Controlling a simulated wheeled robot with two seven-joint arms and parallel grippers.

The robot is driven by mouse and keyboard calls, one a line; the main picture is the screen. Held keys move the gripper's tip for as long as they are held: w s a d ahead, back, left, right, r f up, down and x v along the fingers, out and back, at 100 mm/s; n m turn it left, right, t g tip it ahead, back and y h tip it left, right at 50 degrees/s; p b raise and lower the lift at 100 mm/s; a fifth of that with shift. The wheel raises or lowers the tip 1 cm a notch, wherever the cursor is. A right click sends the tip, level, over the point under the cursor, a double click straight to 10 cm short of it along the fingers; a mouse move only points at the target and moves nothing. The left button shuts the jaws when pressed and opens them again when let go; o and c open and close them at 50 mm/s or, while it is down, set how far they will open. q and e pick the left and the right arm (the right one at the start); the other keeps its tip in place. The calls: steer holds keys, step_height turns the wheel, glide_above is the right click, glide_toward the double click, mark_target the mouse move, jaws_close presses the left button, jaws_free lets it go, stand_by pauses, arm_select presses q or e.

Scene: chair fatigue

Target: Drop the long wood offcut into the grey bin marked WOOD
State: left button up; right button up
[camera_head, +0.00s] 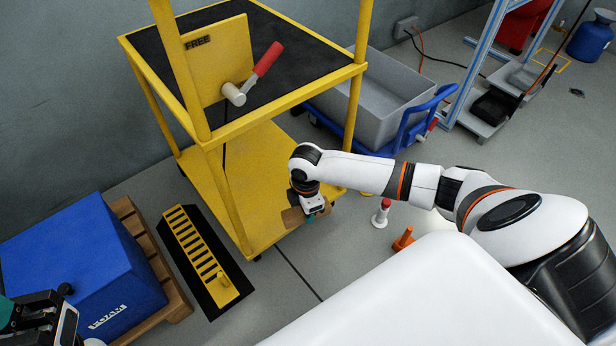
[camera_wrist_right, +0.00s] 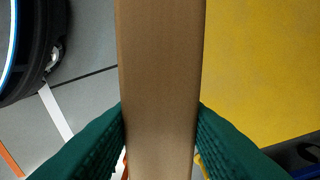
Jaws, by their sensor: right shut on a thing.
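My right gripper (camera_head: 312,214) is beside the lower shelf of the yellow trolley in the head view. It is shut on the long wood offcut (camera_wrist_right: 160,60), a flat brown piece that runs up through the right wrist view between the green finger pads. In the head view only a small brown part of the offcut (camera_head: 292,217) shows beside the gripper. A grey bin (camera_head: 392,103) stands behind the trolley; no WOOD marking can be read on it. My left gripper (camera_head: 42,318) is at the bottom left corner, partly cut off, its jaws unclear.
A blue cart (camera_head: 412,125) is by the bin. A blue box (camera_head: 85,260) sits on a pallet. An orange object (camera_head: 403,239) and red-topped post (camera_head: 381,213) stand nearby.

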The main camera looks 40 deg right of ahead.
steer(key=s+a+r+m, duration=0.2)
steer(key=r+m, duration=0.3)
steer(key=r, duration=0.5)
steer(key=s+a+r+m, duration=0.1)
steer(key=a+r+m, duration=0.3)
steer(key=r, duration=0.7)
steer(key=s+a+r+m, duration=0.2)
steer(key=r+m, duration=0.4)
steer(key=r, duration=0.4)
steer(key=shift+s+a+r+m, duration=0.3)
steer(key=shift+a, duration=0.1)
